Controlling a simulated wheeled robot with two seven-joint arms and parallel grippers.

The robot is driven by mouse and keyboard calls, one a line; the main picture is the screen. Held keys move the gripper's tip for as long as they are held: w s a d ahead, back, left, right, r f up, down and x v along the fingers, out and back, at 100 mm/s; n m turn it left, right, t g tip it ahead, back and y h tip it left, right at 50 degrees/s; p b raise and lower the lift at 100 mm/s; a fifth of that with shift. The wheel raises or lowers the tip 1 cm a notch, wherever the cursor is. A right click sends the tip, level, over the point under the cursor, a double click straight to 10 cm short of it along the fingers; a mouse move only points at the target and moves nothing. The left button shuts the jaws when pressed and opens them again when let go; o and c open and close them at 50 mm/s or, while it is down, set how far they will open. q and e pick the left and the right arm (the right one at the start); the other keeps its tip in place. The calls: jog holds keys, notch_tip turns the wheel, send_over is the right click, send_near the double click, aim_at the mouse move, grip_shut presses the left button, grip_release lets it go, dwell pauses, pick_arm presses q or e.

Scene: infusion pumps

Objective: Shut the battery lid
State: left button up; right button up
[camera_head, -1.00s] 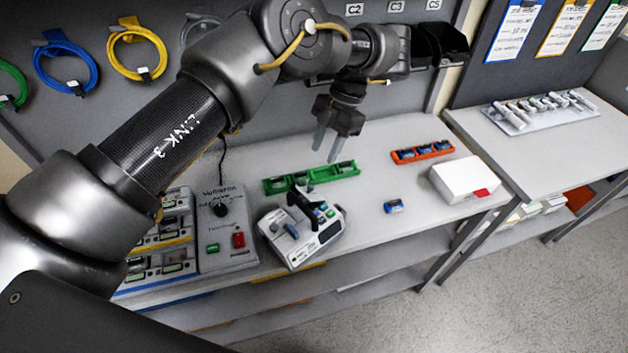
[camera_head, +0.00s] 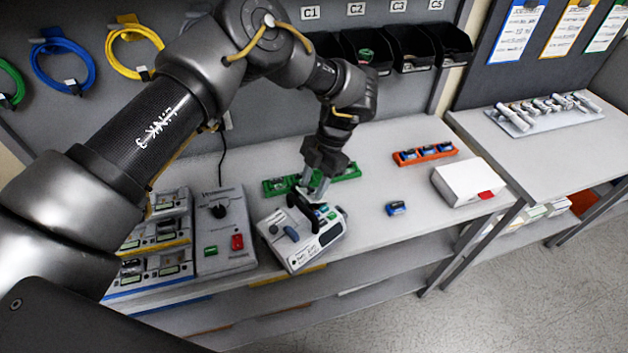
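The infusion pump (camera_head: 300,238) is a white and grey unit, set at an angle near the table's front edge. Its black battery lid (camera_head: 302,211) stands raised at the pump's back, partly hidden by my gripper. My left gripper (camera_head: 314,192) points down right at the lid, with its two fingers a little apart. Whether the fingertips touch the lid I cannot tell. Nothing is seen held between them. My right gripper is not in view.
A green tray (camera_head: 347,173) lies behind the pump, an orange tray (camera_head: 425,153) with blue batteries farther right. A blue battery (camera_head: 396,208) and a white box (camera_head: 466,182) lie to the right. A grey tester (camera_head: 224,232) stands left of the pump.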

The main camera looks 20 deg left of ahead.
aim_at(303, 195)
pick_arm(q)
grip_shut()
jog(key=shift+s+a+f+t+h, duration=0.2)
jog(key=shift+s+a+t+h, duration=0.15)
jog(key=shift+t+h, duration=0.2)
jog(key=shift+s+a+f+t+h+b, duration=0.3)
jog(key=shift+s+f+t+h+b, duration=0.3)
jog(key=shift+t+b, duration=0.5)
jog(key=t+b, duration=0.1)
jog(key=b, duration=0.1)
jog(key=t+h+b, duration=0.1)
jog(key=shift+s+a+f+h+b, duration=0.25)
jog(key=shift+s+f+b, duration=0.05)
jog(key=shift+f+b, duration=0.1)
jog(key=shift+s+a+t+b, duration=0.15)
jog(key=shift+t+b, duration=0.2)
jog(key=shift+b, duration=0.4)
jog(key=shift+h, duration=0.3)
